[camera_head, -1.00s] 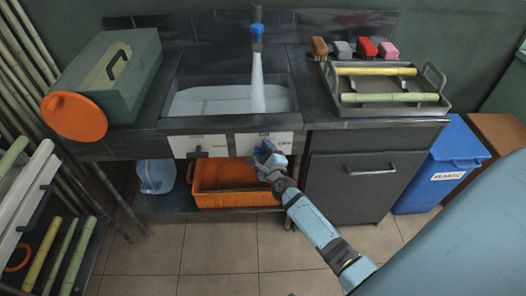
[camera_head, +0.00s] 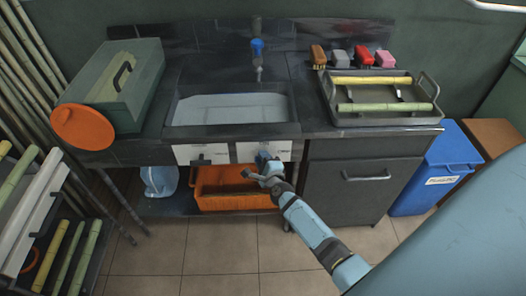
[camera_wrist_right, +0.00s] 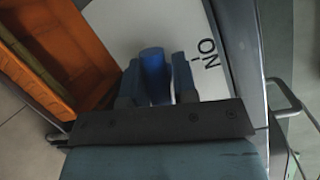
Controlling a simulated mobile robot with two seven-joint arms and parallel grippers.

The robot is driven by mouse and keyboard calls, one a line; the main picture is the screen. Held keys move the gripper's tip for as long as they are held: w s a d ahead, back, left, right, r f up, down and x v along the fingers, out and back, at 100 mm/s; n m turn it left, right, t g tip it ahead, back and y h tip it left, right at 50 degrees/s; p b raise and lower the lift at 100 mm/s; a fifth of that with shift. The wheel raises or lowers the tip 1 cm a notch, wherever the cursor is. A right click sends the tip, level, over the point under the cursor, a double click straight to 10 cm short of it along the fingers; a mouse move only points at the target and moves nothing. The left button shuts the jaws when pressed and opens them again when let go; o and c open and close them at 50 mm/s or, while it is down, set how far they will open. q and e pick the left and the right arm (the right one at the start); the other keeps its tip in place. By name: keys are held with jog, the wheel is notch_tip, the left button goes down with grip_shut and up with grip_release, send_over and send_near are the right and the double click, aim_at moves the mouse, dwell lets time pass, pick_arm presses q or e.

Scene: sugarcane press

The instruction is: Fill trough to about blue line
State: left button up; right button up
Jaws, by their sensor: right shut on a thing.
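The trough (camera_head: 180,97) is a dark sink basin holding pale water (camera_head: 232,108) with a flat surface. I cannot make out a blue line on its wall. The tap with a blue collar (camera_head: 257,46) hangs over it, with no full stream below. My right gripper (camera_head: 268,170) is at the right white label panel (camera_head: 247,151) on the sink's front. In the right wrist view the gripper (camera_wrist_right: 158,78) is shut on a blue lever (camera_wrist_right: 153,70) in front of this panel, beside the letters "ON". My left gripper is not in view.
An orange crate (camera_head: 235,200) sits on the shelf below, near my right gripper. A second label panel (camera_head: 200,154) is to the left. A green box (camera_head: 130,75) with an orange disc (camera_head: 82,127) stands left; a tray (camera_head: 390,120) with cane pieces lies right.

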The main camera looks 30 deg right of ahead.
jog(key=shift+r+n+g+p, duration=0.2)
jog(key=shift+n+g+p, duration=0.1)
jog(key=shift+n+p, duration=0.4)
jog(key=shift+f, duration=0.25)
jog(key=o, duration=0.9)
jog(key=p+v, duration=0.1)
jog(key=v, duration=1.2)
jog(key=shift+s+a, duration=0.15)
jog(key=shift+s, duration=0.25)
jog(key=shift+c, duration=0.3)
